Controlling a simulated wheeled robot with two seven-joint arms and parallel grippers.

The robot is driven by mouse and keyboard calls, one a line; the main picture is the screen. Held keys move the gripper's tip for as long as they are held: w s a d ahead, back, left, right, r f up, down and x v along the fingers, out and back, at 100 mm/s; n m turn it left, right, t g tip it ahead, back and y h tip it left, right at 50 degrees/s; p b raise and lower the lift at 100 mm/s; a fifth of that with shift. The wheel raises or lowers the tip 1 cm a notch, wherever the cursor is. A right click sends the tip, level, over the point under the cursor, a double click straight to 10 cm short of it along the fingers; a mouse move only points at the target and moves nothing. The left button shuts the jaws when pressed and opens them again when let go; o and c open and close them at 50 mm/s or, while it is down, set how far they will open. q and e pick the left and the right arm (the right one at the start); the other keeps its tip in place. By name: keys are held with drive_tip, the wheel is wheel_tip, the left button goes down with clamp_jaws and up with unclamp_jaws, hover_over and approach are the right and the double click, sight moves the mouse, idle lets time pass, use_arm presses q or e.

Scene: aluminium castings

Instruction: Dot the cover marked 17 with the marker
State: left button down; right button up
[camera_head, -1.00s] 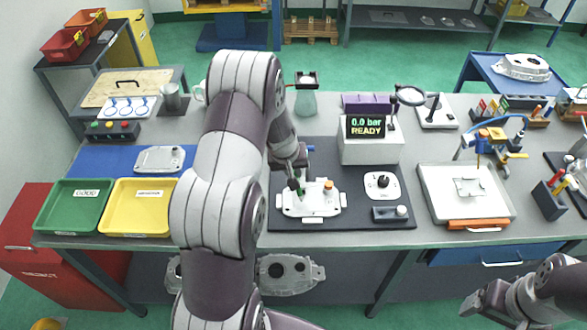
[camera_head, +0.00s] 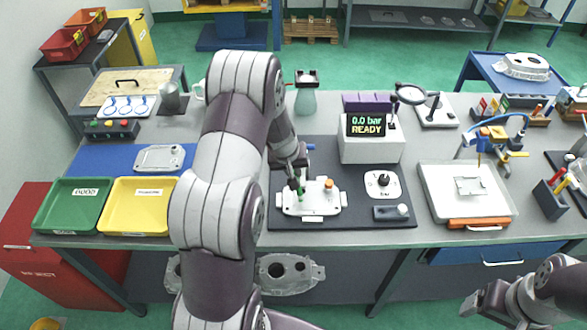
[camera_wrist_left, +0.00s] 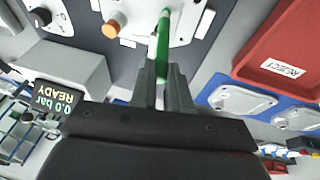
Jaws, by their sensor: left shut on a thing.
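My left gripper (camera_head: 298,176) is shut on a green marker, pointing down over a pale metal cover (camera_head: 312,208) on the dark mat. The marker (camera_wrist_left: 163,38) stands between the fingers in the left wrist view, its far end over the cover (camera_wrist_left: 184,22). I cannot tell whether the tip touches. An orange knob (camera_head: 329,184) is at the cover's right. Another cover (camera_head: 160,158) lies on the blue mat; the left wrist view shows two there. No number is readable on any cover. My right gripper (camera_head: 487,302) is at lower right; its jaw state is unclear.
Green (camera_head: 50,226) and yellow (camera_head: 116,231) trays are at left. A red REJECT tray (camera_wrist_left: 268,81) shows in the left wrist view. My left arm hides part of the bench.

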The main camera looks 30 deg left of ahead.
idle(0.6)
use_arm(q)
wheel_tip(320, 180, up, 7)
drive_tip(key=p, duration=0.6)
